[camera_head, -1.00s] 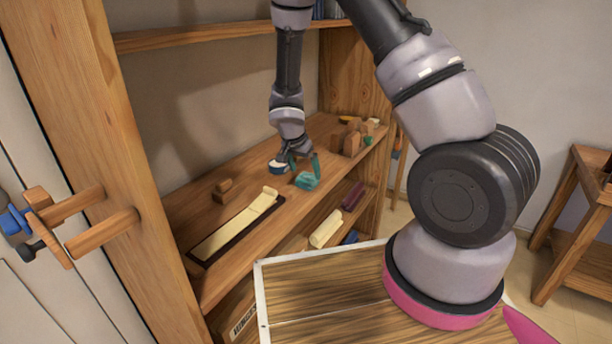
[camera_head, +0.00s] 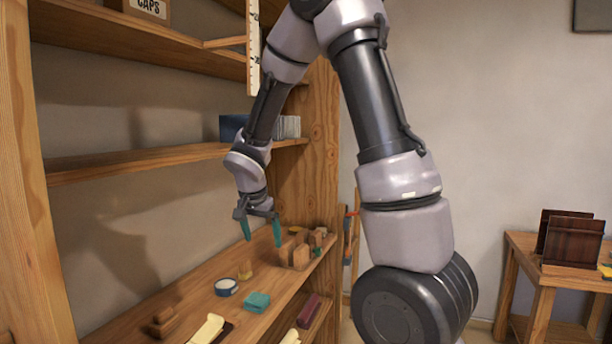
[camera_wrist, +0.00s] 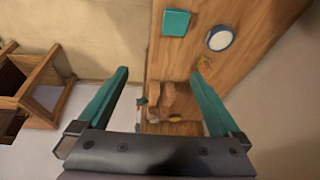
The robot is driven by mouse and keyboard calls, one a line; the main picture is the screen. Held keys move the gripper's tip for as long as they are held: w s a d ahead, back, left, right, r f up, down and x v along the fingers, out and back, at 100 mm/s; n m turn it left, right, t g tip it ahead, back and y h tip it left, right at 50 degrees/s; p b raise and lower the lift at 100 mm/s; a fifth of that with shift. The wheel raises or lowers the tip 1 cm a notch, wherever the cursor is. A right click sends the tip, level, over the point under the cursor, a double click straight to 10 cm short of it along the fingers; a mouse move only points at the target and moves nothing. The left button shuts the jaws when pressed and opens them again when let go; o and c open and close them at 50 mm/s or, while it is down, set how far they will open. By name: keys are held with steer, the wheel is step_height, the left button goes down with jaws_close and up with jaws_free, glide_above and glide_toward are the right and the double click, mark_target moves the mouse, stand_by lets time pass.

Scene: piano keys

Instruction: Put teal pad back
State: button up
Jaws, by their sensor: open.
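The teal pad (camera_head: 257,301) lies on the wooden shelf board, to the right of a round tin with a blue side and a pale top (camera_head: 226,287). In the wrist view the teal pad (camera_wrist: 176,22) is at the top, with the round tin (camera_wrist: 220,39) to its right. My gripper (camera_head: 261,231) is open and empty, with teal fingers, raised above the shelf and behind the pad. Its open fingers also show in the wrist view (camera_wrist: 163,75), with the pad beyond their tips. Nothing hides the pad.
Several wooden blocks (camera_head: 300,254) stand at the shelf's far right end. A small wooden block (camera_head: 164,321) and a cream piece (camera_head: 208,330) lie at the near left. An upper shelf (camera_head: 130,161) runs behind my arm. A side table (camera_head: 545,272) stands at right.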

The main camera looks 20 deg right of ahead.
steer(key=s+d+r+n+t+y, duration=0.2)
steer(key=s+r, duration=0.8)
steer(key=s+d+r+n+t+y, duration=0.1)
steer(key=s+d+r+n+y, duration=0.1)
steer(key=s+r, duration=0.9)
steer(key=shift+d+t, duration=0.4)
